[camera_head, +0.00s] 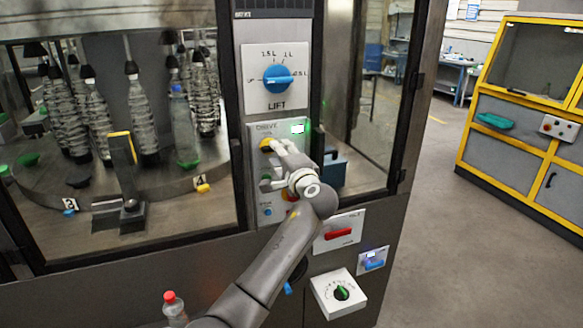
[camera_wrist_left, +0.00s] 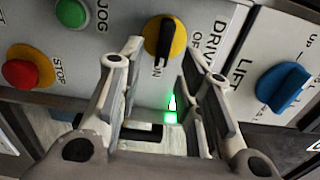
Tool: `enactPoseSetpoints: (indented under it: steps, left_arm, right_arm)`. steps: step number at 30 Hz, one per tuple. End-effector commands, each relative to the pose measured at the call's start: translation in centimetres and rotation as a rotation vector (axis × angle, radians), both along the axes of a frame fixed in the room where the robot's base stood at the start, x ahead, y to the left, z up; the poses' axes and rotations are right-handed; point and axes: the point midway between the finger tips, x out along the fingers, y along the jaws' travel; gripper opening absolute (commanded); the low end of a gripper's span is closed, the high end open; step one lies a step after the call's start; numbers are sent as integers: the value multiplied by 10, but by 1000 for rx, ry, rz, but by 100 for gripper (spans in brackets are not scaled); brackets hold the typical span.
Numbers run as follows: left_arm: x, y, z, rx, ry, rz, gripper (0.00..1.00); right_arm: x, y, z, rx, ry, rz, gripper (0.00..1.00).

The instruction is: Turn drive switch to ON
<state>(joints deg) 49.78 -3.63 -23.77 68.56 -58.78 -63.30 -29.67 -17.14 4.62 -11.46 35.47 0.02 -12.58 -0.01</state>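The drive switch is a black knob on a yellow disc, seen in the left wrist view (camera_wrist_left: 165,38) and partly behind my gripper in the head view (camera_head: 267,145). In the wrist view the knob's bar lies in line with the ON mark, with the OFF mark off to its side. A green lamp (camera_wrist_left: 170,112) beside it is lit. My left gripper (camera_head: 276,150) is in front of the panel at the switch. Its two fingers (camera_wrist_left: 163,50) are apart, and the knob shows between and beyond their tips. Contact cannot be told. My right gripper is not in view.
The blue LIFT dial (camera_head: 278,79) is above the switch. In the wrist view a green JOG button (camera_wrist_left: 72,13) and red STOP button (camera_wrist_left: 23,73) are nearby. Below are a red-handled panel (camera_head: 338,233) and a green-knob dial (camera_head: 341,292). A red-capped bottle (camera_head: 173,307) stands at the bottom.

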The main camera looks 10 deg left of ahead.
Motion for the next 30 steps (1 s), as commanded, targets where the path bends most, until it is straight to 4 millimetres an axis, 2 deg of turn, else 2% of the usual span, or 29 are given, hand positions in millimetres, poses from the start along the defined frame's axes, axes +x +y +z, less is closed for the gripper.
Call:
enactPoseSetpoints:
  steps: [9, 15, 21, 30]
  left_arm:
    - [-50, -35, -1, -3, 1, -4, 33]
    - [-74, -51, -1, -1, 2, -2, 33]
    - [-82, -56, -1, -1, 2, -1, 33]
    - [-81, -56, -4, -2, 6, -3, 33]
  right_arm:
    - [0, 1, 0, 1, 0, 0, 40]
    - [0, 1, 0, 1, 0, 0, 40]
    - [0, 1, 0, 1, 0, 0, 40]
    - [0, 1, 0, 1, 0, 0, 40]
